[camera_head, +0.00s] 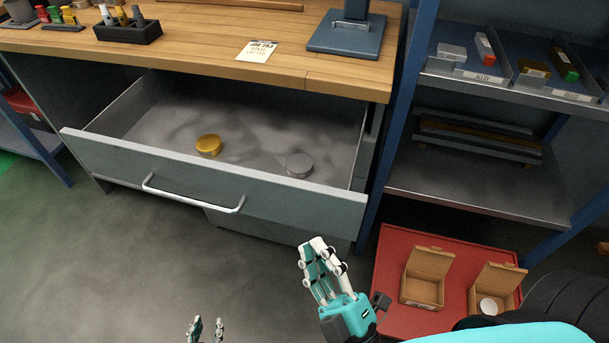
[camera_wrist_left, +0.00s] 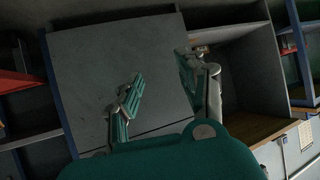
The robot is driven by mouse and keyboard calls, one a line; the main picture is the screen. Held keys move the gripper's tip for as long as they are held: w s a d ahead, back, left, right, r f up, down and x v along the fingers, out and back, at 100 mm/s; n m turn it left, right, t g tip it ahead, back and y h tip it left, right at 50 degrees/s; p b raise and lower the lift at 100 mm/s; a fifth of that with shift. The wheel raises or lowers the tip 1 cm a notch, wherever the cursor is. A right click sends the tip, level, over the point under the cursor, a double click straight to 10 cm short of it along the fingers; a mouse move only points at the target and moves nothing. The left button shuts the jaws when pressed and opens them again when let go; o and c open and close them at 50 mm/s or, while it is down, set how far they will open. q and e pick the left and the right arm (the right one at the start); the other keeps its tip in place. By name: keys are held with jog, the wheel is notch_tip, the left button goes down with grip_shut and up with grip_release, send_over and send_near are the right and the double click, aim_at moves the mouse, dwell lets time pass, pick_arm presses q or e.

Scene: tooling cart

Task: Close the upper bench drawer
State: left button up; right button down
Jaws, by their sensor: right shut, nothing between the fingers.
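The upper bench drawer (camera_head: 215,185) is pulled open below the wooden bench top in the head view. Its grey front carries a silver bar handle (camera_head: 193,196). Inside lie a yellow round piece (camera_head: 208,145) and a grey round piece (camera_head: 299,165). My right gripper (camera_head: 318,250) is shut and empty, in front of the drawer's right end and apart from the handle. My left gripper (camera_head: 206,327) shows only its fingertips at the bottom edge, below the handle and apart from it. In the left wrist view the left gripper's fingers (camera_wrist_left: 155,85) are spread with nothing between them.
The wooden bench top (camera_head: 210,45) holds a marker rack and a blue-grey stand base. A blue-framed shelf (camera_head: 480,195) stands to the right. A red surface with small cardboard boxes (camera_head: 425,278) is at lower right. The floor (camera_head: 90,260) in front of the drawer is clear.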

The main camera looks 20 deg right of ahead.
jog(key=s+a+r+n+g+p, duration=0.1)
jog(key=s+n+g+p, duration=0.2)
jog(key=s+n+p, duration=0.15)
jog(key=n+g+p, duration=0.2)
jog(key=p, duration=0.2)
send_near(287, 207)
jog(key=w+a, duration=0.1)
jog(key=a, duration=0.2)
pick_arm(q)
jog(key=s+a+f+g+y, duration=0.1)
jog(key=s+a+f+g, duration=0.1)
jog(key=s, duration=0.8)
jog(key=s+a+f+g+y, duration=0.1)
jog(key=s+a+f+g, duration=0.2)
jog(key=s, duration=0.7)
jog(key=s+a+f+g+y, duration=0.1)
jog(key=s+g, duration=0.4)
jog(key=s, duration=0.5)
jog(key=shift+a+f+g+p, duration=0.35)
jog(key=shift+a+f, duration=0.3)
jog(key=shift+a, duration=0.6)
pick_arm(e)
jog(key=shift+w+d, duration=0.35)
jog(key=shift+w, duration=0.3)
jog(key=shift+w+d, duration=0.35)
jog(key=shift+w, duration=0.3)
jog(key=shift+w+d, duration=0.35)
jog(key=shift+w, duration=0.3)
